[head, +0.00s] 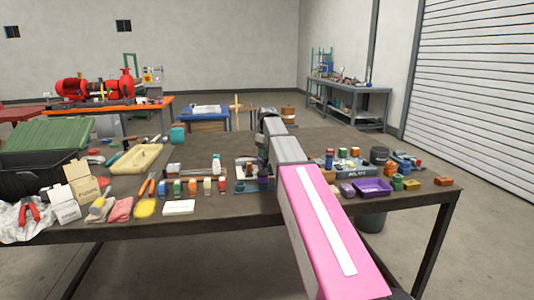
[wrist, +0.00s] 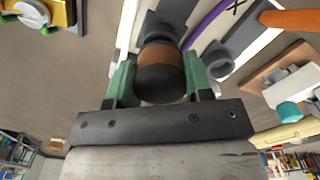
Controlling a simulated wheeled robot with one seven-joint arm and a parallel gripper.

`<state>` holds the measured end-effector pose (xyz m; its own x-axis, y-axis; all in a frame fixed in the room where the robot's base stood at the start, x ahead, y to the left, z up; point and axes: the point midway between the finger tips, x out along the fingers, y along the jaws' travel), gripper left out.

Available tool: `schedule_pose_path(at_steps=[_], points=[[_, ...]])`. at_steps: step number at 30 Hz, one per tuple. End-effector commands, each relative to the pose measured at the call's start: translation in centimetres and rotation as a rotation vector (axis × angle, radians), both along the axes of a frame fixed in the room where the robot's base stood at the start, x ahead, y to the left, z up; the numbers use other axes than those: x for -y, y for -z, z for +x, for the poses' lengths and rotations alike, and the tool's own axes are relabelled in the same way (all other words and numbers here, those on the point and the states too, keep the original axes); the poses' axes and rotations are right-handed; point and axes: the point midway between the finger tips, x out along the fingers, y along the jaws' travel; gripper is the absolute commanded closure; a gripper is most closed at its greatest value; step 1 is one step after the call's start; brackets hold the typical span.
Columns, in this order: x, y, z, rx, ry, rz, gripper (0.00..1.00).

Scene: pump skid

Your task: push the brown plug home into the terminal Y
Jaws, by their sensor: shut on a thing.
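In the wrist view the brown plug (wrist: 161,57), with a dark rounded end toward the camera, sits between the green fingers of my gripper (wrist: 161,78), which is shut on it. Directly beyond the plug is a grey socket (wrist: 160,27) on a pale board (wrist: 130,25). The plug overlaps this socket in the picture, and I cannot tell how deep it sits. A second grey socket (wrist: 217,60) is to the right. A letter X shows near a purple strip; no Y is legible. In the head view my arm hides the plug and gripper.
An orange handle-like thing (wrist: 290,19) and a white part with a teal end (wrist: 292,92) lie right of the board. A yellow object (wrist: 50,12) is at upper left. In the head view small parts and a purple tray (head: 373,187) crowd the table.

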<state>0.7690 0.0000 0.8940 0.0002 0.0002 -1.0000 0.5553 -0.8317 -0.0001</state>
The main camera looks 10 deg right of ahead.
Motion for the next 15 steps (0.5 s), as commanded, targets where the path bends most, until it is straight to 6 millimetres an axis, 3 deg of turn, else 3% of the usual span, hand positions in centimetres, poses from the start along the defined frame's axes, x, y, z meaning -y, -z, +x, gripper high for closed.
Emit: schedule_pose_path(at_steps=[15], points=[[0.0,0.86,-0.01,0.0,0.0,0.0,0.82]])
